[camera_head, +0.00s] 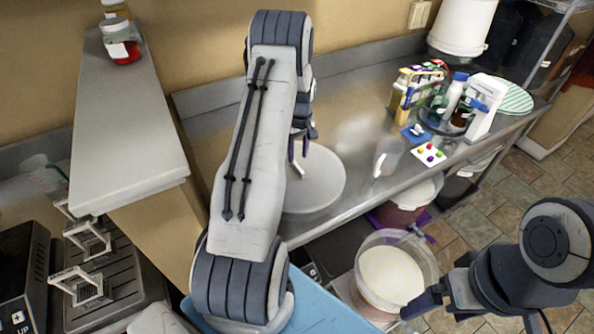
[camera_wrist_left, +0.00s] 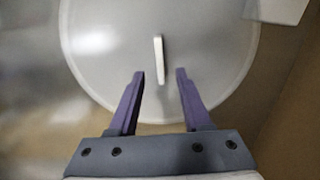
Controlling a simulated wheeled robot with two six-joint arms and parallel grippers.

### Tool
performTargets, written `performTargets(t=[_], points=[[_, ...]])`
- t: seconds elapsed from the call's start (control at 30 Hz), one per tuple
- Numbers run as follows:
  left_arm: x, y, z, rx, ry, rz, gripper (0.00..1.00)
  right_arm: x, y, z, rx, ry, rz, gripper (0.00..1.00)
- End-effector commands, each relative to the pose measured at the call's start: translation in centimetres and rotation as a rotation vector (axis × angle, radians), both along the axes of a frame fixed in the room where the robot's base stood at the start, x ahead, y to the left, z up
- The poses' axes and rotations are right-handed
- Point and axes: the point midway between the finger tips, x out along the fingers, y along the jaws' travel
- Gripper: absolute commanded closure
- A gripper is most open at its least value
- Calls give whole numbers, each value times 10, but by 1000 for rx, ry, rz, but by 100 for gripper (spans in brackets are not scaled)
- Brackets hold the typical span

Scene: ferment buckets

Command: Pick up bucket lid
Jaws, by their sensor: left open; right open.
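The bucket lid (camera_head: 325,190) is a round pale grey-white disc lying on the metal counter, partly hidden behind my left arm in the head view. It fills much of the left wrist view (camera_wrist_left: 205,75), with a thin upright white handle (camera_wrist_left: 159,60) near its middle. My left gripper (camera_wrist_left: 160,73) is open above the lid, its two purple fingers on either side of the handle's near end with gaps visible. An open bucket (camera_head: 368,292) with creamy contents stands below the counter edge. My right gripper (camera_head: 474,316) is open and empty beside that bucket.
A second, reddish bucket (camera_head: 400,217) stands behind the open one. A grey shelf (camera_head: 125,140) stands at left.

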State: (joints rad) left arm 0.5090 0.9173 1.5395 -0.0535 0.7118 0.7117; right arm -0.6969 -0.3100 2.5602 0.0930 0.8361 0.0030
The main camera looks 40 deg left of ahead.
Motion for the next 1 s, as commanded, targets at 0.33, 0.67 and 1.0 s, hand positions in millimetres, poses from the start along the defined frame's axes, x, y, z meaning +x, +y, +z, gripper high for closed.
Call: performTargets(t=[0.33, 0.67, 1.0], points=[[-4, -2, -42, -1, 3, -1, 51, 0, 0, 29, 0, 0, 5, 8], [-3, -2, -47, -1, 0, 0, 67, 0, 0, 28, 0, 0, 5, 8], [-3, -2, -47, -1, 0, 0, 100, 0, 0, 28, 0, 0, 5, 8]])
